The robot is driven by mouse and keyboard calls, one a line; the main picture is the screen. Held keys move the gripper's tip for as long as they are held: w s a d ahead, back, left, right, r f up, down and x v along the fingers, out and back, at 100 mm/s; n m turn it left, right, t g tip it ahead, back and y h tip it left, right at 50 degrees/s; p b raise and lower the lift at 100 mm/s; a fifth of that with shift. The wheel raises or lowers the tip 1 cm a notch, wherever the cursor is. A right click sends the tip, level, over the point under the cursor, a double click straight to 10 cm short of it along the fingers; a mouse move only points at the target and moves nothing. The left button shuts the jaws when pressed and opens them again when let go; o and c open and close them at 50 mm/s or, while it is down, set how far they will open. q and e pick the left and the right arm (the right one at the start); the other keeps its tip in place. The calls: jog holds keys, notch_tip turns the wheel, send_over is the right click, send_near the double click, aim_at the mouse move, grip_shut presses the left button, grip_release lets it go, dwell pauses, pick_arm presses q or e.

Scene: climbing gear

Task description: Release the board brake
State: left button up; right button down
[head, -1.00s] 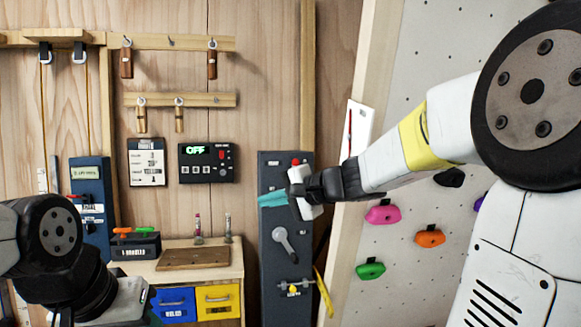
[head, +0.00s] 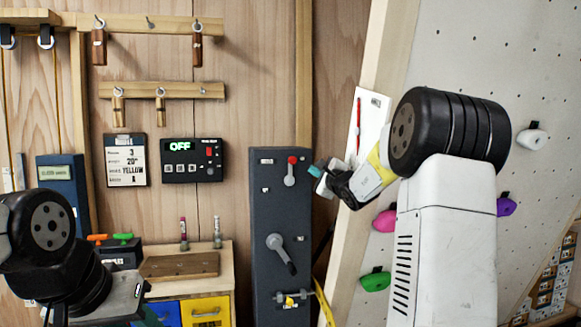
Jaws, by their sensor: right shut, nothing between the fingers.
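A tall dark grey panel (head: 262,205) stands against the wooden wall, left of the climbing board (head: 470,45). Near its top is a short pale lever (head: 290,172) with a red knob at its upper end. Lower down, a larger grey lever (head: 281,254) hangs down to the right from its round hub. I cannot read which lever is the brake. My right gripper (head: 316,171) is shut and empty, just right of the panel, apart from both levers. My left gripper (head: 137,291) is low at the left, partly hidden; its fingers are unclear.
A control box (head: 195,160) reads OFF beside a card (head: 126,160). A wooden bench (head: 228,268) with blue and yellow drawers stands left of the panel. A yellow strap (head: 324,305) hangs by a small fitting (head: 291,297) at the panel's bottom. Coloured holds stud the board.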

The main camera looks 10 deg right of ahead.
send_near(291, 171)
jog(key=w+r, duration=0.1)
jog(key=w, duration=0.1)
jog(key=w+d+r, duration=0.1)
jog(key=w+r, duration=0.1)
jog(key=shift+d+r, duration=0.2)
jog(key=shift+r, duration=0.1)
